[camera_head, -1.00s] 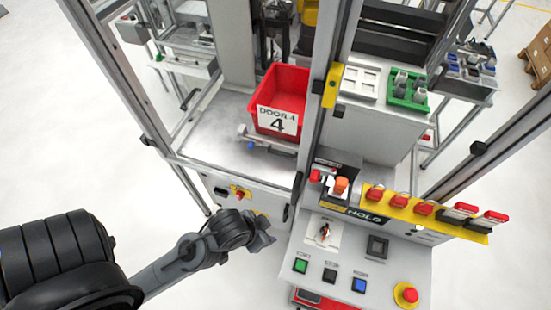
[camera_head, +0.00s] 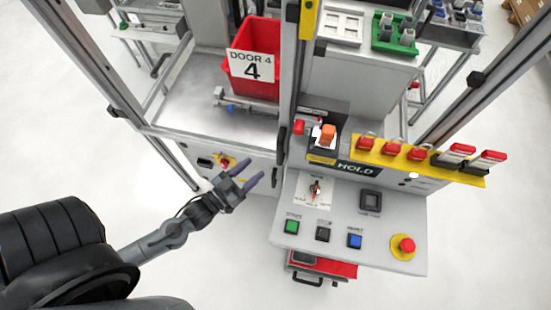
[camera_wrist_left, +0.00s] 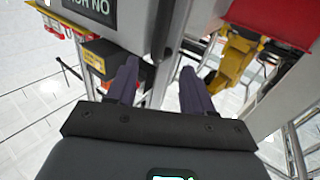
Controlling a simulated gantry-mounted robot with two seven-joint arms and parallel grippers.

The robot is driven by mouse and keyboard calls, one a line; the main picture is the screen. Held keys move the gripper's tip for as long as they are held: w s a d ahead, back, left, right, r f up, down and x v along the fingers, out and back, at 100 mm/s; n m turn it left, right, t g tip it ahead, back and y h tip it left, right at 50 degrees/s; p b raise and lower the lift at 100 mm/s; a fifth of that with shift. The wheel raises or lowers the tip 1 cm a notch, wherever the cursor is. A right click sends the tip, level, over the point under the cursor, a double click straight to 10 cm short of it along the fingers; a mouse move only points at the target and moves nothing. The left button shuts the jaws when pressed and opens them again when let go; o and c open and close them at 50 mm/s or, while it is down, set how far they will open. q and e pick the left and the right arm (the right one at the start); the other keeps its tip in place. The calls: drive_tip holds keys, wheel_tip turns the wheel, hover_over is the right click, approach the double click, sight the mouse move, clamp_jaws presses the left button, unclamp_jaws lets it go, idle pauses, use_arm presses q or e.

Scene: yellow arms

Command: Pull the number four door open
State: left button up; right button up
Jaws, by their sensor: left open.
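The white DOOR 4 label (camera_head: 251,66) hangs in front of a red bin in the head view. The door's frame post (camera_head: 288,80) runs down to the right of it. A dark upright handle (camera_head: 282,146) shows low on that post, and the door looks shut. My left gripper (camera_head: 252,176) is open and empty, below and left of the handle, its fingers pointing up and right. In the left wrist view the open fingers (camera_wrist_left: 157,78) point at the post, and a dark upright bar (camera_wrist_left: 164,28) stands beyond and between them. Contact is not visible. My right gripper is not in view.
A control panel (camera_head: 335,225) with buttons, a rotary switch and a red emergency stop (camera_head: 403,245) stands right of my gripper. A yellow rail (camera_head: 400,160) with red tags juts out above it. The floor left of the cell is clear.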

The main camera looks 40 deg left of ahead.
use_arm(q)
drive_tip(key=w+f+p, duration=0.1)
drive_tip(key=w+p, duration=0.1)
drive_tip(key=w, duration=0.8)
drive_tip(key=shift+d+f, duration=0.25)
drive_tip(key=shift+d, duration=0.1)
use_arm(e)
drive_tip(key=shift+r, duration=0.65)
use_arm(q)
clamp_jaws()
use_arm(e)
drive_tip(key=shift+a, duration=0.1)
